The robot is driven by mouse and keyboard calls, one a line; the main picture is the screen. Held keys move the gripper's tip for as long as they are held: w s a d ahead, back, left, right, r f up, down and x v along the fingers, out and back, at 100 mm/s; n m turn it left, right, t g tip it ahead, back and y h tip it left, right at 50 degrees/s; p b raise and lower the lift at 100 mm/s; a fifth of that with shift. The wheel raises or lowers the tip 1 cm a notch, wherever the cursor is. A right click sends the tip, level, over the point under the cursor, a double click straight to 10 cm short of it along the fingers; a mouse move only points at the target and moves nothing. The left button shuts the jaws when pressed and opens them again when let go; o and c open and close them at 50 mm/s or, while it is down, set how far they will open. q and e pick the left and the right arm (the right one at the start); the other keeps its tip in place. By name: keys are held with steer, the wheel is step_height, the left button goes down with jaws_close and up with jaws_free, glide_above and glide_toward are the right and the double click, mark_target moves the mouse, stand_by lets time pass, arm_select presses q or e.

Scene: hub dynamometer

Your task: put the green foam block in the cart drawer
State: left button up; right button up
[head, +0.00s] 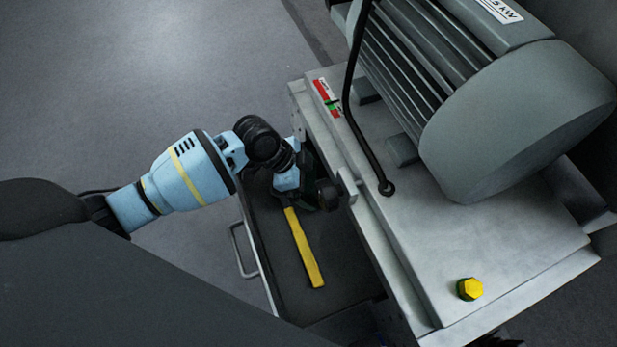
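The cart drawer (350,262) is pulled open on the left side of the grey cart. My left arm reaches in from the left, and its dark gripper (318,194) is low over the far part of the drawer, close to the cart's side. The wrist hides its fingers, so I cannot tell whether they are open or hold anything. I cannot make out a green foam block; it may be hidden by the gripper. My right gripper is not in view.
A yellow bar (304,248) lies in the drawer. A large grey motor (520,120) with a black cable (350,95) stands on the cart top (430,240). A yellow hexagonal cap with a green side (469,289) sits near the front edge. The drawer handle (238,252) faces left.

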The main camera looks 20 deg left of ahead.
arm_select(q)
steer(key=shift+r, duration=0.25)
steer(key=p+v, duration=0.5)
steer(key=v, duration=0.7)
steer(key=shift+p, duration=0.3)
